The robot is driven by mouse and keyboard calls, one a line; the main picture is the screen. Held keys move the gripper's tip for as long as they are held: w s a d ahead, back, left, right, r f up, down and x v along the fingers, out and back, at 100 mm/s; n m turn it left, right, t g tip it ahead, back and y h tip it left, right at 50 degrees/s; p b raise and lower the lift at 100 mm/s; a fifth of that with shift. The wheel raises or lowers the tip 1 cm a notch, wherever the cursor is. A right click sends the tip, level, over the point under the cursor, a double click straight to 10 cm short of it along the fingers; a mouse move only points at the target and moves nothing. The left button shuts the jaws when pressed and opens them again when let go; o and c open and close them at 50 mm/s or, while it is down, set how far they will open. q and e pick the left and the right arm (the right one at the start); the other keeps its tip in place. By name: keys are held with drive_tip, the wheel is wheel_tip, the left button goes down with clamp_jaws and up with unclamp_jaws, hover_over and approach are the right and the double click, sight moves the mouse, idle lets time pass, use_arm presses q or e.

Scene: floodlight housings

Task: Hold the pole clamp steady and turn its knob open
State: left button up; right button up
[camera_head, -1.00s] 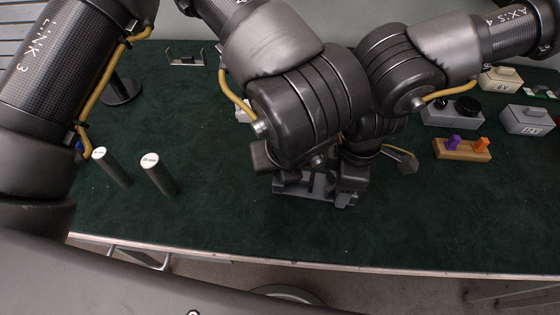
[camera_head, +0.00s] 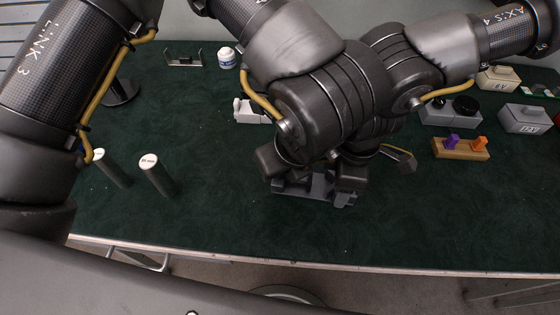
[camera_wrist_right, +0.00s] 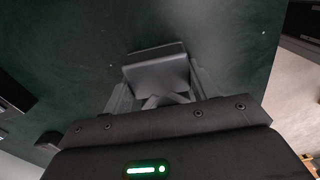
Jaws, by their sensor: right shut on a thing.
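The pole clamp (camera_head: 318,187) is a dark grey piece low in the middle of the head view, on the green mat, partly hidden by my arms. My right gripper (camera_head: 350,180) is at its right end. In the right wrist view my right gripper (camera_wrist_right: 160,98) is shut on a grey block-shaped part of the clamp (camera_wrist_right: 155,72). My left gripper (camera_head: 280,165) is at the clamp's left end, close above it. My left wrist covers its fingers, so its opening and any contact are unclear. I cannot make out the knob.
Two dark upright cylinders (camera_head: 158,176) with white tops stand at the left. A white bracket (camera_head: 250,111) and a white jar (camera_head: 227,57) are behind my left arm. At the right are a wooden block (camera_head: 460,149) with purple and orange pegs and grey boxes (camera_head: 525,119). The front mat is clear.

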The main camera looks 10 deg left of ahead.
idle(0.5)
use_arm(q)
drive_tip(key=o, duration=1)
drive_tip(key=v, duration=1.2)
